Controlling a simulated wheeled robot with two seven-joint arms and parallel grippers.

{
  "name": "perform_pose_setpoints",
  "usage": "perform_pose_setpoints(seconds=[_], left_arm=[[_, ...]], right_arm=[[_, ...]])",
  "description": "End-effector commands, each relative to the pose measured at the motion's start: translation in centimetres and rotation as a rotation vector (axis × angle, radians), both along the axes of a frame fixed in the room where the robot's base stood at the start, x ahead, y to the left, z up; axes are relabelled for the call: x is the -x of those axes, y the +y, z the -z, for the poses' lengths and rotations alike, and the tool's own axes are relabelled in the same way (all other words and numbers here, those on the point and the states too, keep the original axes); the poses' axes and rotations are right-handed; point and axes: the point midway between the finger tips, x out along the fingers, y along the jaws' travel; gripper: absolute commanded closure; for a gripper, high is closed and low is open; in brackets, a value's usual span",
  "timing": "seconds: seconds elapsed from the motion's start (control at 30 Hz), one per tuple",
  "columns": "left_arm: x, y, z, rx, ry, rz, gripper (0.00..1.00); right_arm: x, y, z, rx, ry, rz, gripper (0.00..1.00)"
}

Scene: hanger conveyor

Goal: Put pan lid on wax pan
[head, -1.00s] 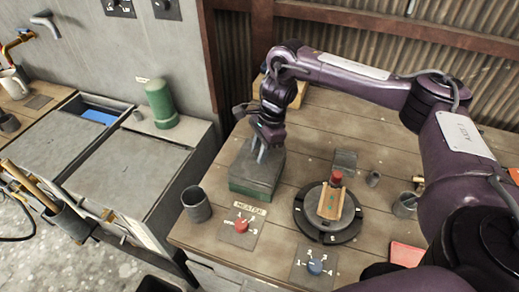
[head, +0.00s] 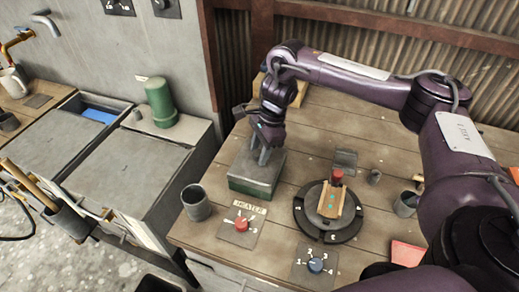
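A square grey-green box-like pan (head: 256,181) stands at the left of the wooden bench, behind the heater label. Its top is flat and grey; I cannot tell lid from pan there. My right gripper (head: 264,157) points down at this top from behind, with its fingertips at or just above it. The fingers look close together, but a lid knob between them cannot be made out. My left gripper is not in view.
A grey cup (head: 196,203) stands left of the pan. A red-knob heater dial (head: 241,226) and a blue-knob dial (head: 315,265) are in front. A round black turntable (head: 314,231) holds a wooden piece. Small cups stand at the right.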

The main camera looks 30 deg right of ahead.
Motion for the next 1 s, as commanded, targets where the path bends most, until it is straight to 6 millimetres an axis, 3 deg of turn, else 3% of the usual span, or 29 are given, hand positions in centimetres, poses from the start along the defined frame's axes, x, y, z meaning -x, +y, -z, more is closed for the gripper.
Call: perform_pose_setpoints(seconds=[0.03,0.17,0.47,0.67,0.8,1.0], left_arm=[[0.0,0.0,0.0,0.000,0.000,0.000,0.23],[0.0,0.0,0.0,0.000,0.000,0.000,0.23],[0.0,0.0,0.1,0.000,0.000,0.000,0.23],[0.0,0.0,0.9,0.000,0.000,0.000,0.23],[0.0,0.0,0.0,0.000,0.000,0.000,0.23],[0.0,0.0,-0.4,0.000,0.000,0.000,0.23]], right_arm=[[0.0,0.0,0.0,0.000,0.000,0.000,0.54],[0.0,0.0,0.0,0.000,0.000,0.000,0.37],[0.0,-0.1,-0.1,0.000,0.000,0.000,0.37],[-0.1,-0.8,-2.6,0.000,-0.005,0.000,0.37],[0.0,-1.4,-5.1,0.002,-0.004,0.000,0.37],[0.1,-1.9,-7.1,0.001,-0.002,0.000,0.37]])
